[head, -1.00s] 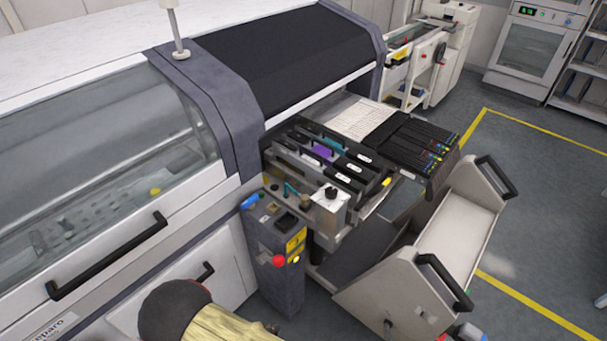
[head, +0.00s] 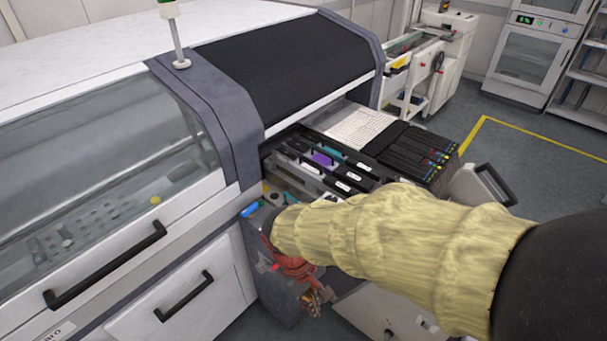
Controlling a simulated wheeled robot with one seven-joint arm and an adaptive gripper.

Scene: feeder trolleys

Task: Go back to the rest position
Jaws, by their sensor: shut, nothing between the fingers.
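My arm, in a pale yellow ribbed sleeve, reaches in from the right edge of the head view and crosses the front of the machine. At its end my gripper (head: 316,301) points down, small and partly hidden by the arm. It is shut and holds nothing. It shows in front of the grey control post (head: 262,285), above the floor; I cannot tell how far apart they are.
The feeder bank (head: 330,165) with dark, purple and teal feeders sits behind my arm. The trolley (head: 385,312) at lower right is largely covered by my arm. The machine's white front (head: 180,285) with black handles is at left. Open floor (head: 540,170) lies right.

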